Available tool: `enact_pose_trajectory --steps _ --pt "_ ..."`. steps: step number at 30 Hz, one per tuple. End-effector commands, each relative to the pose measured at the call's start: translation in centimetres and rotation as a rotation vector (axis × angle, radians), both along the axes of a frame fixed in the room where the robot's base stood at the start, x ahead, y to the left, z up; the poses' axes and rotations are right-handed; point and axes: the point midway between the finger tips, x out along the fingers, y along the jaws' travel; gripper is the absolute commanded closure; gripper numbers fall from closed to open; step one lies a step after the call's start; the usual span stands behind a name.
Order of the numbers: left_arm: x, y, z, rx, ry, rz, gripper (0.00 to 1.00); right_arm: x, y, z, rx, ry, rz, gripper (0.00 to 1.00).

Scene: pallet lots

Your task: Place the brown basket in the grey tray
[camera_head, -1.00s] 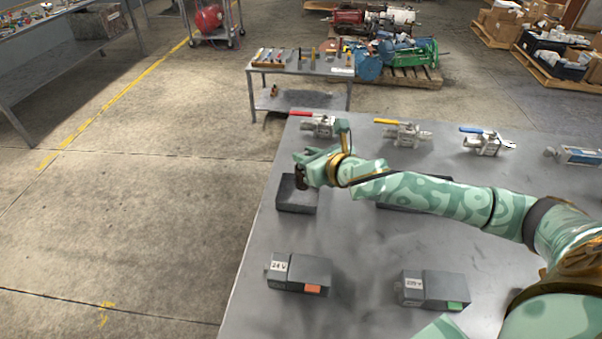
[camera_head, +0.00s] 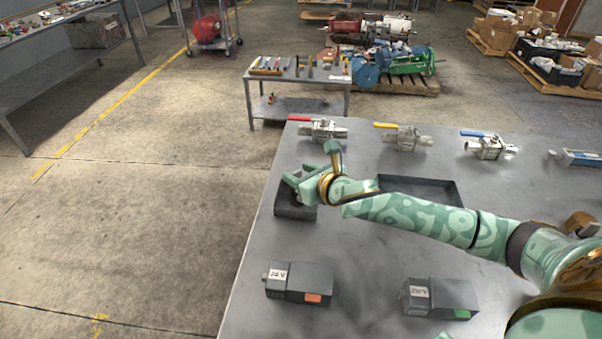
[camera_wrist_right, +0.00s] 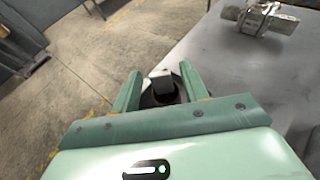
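My right gripper (camera_head: 297,184) reaches in from the right over the small dark grey tray (camera_head: 293,213) at the left edge of the table. The fingers look shut on the basket, low at the tray. I cannot tell whether the basket touches the tray floor.
A larger dark tray (camera_head: 425,186) lies behind my right arm. Valves with red (camera_head: 318,128), yellow (camera_head: 402,137) and blue (camera_head: 486,146) handles line the back. Two grey boxes, one with an orange patch (camera_head: 298,282) and one with a green patch (camera_head: 440,298), stand in front.

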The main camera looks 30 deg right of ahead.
Motion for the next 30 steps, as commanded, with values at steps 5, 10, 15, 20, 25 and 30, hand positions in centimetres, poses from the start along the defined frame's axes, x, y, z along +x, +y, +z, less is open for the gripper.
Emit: enact_pose_trajectory --steps 5,10,15,20,25,30 --pt "0.0 0.0 0.0 0.0 0.0 0.0 0.15 0.0 0.0 0.1 0.0 0.0 0.0 0.56" --pt "0.2 0.0 0.7 -0.001 -0.005 0.0 0.15 -1.5 -0.2 1.0 -0.001 0.001 0.001 0.56" --pt "0.5 0.0 1.9 0.0 -0.013 0.001 0.15 -5.2 -0.8 2.6 -0.003 0.002 0.001 0.56" --pt "0.7 0.0 2.7 -0.001 -0.018 0.001 0.15 -8.4 -1.2 3.9 -0.002 0.001 0.002 0.56" --pt "0.8 0.0 3.0 0.0 -0.02 0.001 0.15 -10.5 -1.5 4.6 0.0 0.001 0.0 0.56" --pt "0.8 0.0 3.1 0.0 -0.02 0.001 0.15 -11.1 -1.5 4.8 0.001 -0.001 0.0 0.56"
